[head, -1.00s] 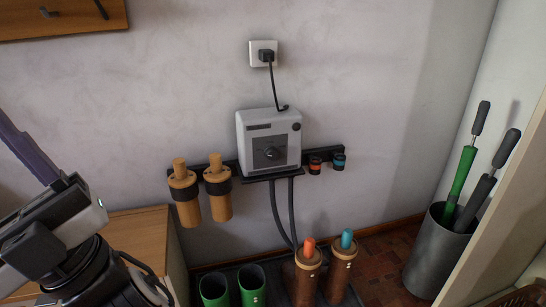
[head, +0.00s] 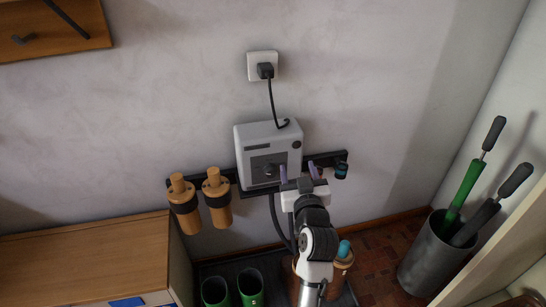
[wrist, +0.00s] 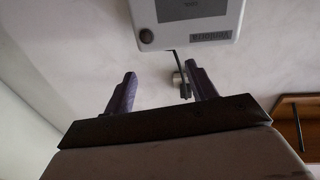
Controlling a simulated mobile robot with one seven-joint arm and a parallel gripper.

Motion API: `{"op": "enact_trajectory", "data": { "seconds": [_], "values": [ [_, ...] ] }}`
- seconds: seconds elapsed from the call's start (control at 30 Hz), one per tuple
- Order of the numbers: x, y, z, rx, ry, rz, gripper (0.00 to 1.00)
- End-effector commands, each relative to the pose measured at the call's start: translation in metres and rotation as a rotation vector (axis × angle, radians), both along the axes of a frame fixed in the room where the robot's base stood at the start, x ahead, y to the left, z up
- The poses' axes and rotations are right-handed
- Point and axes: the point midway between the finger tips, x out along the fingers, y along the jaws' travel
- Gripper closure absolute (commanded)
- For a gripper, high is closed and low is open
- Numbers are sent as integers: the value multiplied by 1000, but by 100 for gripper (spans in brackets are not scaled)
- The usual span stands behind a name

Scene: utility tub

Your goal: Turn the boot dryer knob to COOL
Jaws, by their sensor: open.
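The boot dryer is a light grey box (head: 268,143) on the wall, with a dark square panel on its front. Its dark round knob (head: 269,170) sits low on that panel; its pointer setting is too small to read. My gripper (head: 298,170) is open and empty, its purple fingers apart, in front of the box's lower right. The left finger is just right of the knob and overlaps it closely in the picture; I cannot tell contact. In the wrist view, the box (wrist: 190,30) is upside down at the top, beyond my fingers (wrist: 162,82); the main knob is not visible there.
A plug and cord (head: 266,72) are above the box. Green boots (head: 250,288) stand below. A grey bin (head: 432,262) stands right, a wooden cabinet (head: 85,262) left.

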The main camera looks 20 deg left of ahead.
Motion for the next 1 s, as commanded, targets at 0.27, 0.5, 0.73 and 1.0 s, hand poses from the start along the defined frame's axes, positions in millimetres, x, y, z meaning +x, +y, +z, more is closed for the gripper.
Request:
{"op": "enact_trajectory", "data": {
  "seconds": [0.27,0.5,0.73,1.0],
  "values": [
    [-50,11,-85,44,50,115,43],
    [-54,14,-97,59,52,124,43],
    [-22,36,-93,59,51,126,43],
    [25,68,-94,59,51,125,43]
  ]
}}
